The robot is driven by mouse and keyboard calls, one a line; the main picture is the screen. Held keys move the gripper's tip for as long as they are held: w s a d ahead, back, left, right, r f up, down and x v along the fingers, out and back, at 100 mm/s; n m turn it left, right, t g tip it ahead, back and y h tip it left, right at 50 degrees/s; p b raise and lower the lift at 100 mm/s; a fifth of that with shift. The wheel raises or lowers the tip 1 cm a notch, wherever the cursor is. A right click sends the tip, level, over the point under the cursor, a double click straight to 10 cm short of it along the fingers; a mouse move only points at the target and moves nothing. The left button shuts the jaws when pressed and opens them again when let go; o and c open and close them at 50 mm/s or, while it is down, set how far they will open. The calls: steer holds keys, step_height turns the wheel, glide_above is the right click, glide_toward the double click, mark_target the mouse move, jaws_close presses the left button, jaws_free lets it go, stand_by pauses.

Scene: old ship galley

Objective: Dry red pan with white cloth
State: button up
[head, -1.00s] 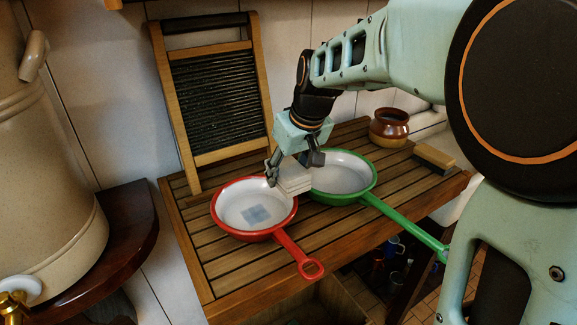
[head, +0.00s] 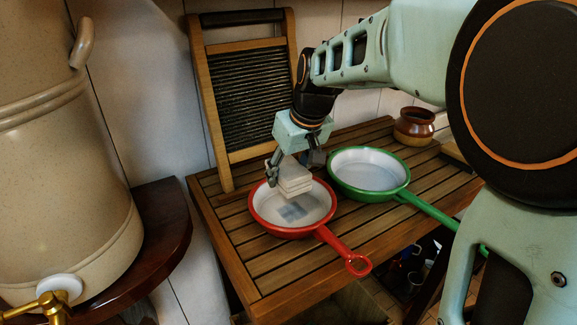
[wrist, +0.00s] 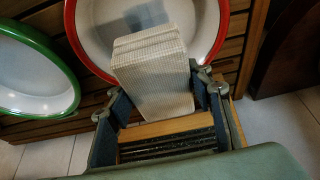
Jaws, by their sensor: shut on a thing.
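The red pan (head: 262,222) has a white inside and lies on the slatted wooden counter, its handle toward the front right. A bluish-grey patch (head: 293,212), looking like water, shows on its floor. My gripper (head: 291,168) is shut on the folded white cloth (head: 295,181). The cloth hangs over the back part of the red pan; I cannot tell whether it touches. In the wrist view the cloth (wrist: 152,75) sits between my fingers (wrist: 157,103), in front of the red-rimmed pan (wrist: 222,35), and hides part of its inside.
A green pan (head: 368,172) lies right of the red pan on the counter (head: 240,255). A washboard (head: 245,90) leans on the wall behind. A brown pot (head: 414,128) stands at the back right. A large tan urn (head: 65,190) with a brass tap stands at left.

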mark_target(287, 206)
steer(key=shift+f+b, duration=2.9)
steer(key=shift+f, duration=1.05)
steer(key=shift+s+d, duration=0.1)
steer(key=s+d, duration=0.2)
steer(key=shift+s+f, duration=0.1)
steer(key=shift+s, duration=0.2)
steer(key=shift+s+d, duration=0.25)
steer(key=shift+s, duration=0.1)
steer(key=shift+w+a, duration=0.75)
steer(key=shift+w, duration=0.2)
steer(key=shift+w+a, duration=0.4)
steer(key=shift+w, duration=0.15)
steer(key=r+p, duration=0.2)
steer(key=r, duration=0.1)
steer(key=r+p, duration=0.1)
steer(key=r, duration=0.1)
steer(key=shift+w+a+r+p, duration=0.1)
steer(key=shift+w+a+p, duration=0.1)
steer(key=shift+w+p, duration=0.15)
steer(key=shift+s+r+p, duration=0.1)
steer(key=shift+r+p, duration=1)
steer(key=shift+r, duration=0.4)
